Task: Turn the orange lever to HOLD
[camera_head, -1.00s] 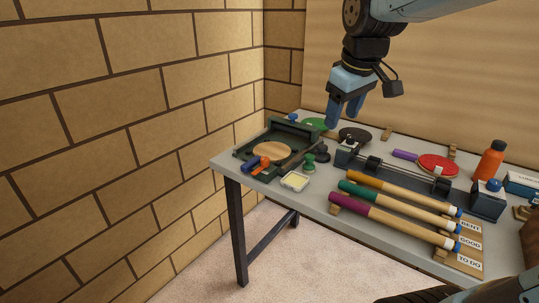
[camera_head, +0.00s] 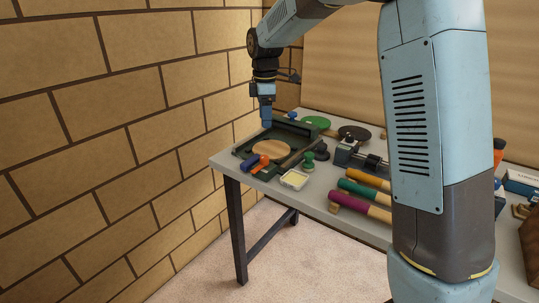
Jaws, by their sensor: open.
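A small orange piece (camera_head: 261,162), which looks like the orange lever, sits at the front of a dark green tray-like fixture (camera_head: 243,149) on the table's left end. A blue piece (camera_head: 250,162) lies right beside it. A round tan disc (camera_head: 272,150) is inside the fixture. The lever's exact angle is too small to tell, and I cannot read any HOLD mark. My gripper (camera_head: 266,126) is open and empty, pointing down over the fixture's back part, behind and above the lever. It is seen nearly edge-on.
A green knobbed piece (camera_head: 308,162) and a pale yellow-filled dish (camera_head: 294,179) stand right of the fixture. Green (camera_head: 316,121) and black (camera_head: 354,133) discs lie behind. Colored-handled rods (camera_head: 360,187) lie to the right, partly hidden by my arm. A brick wall (camera_head: 130,130) stands left.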

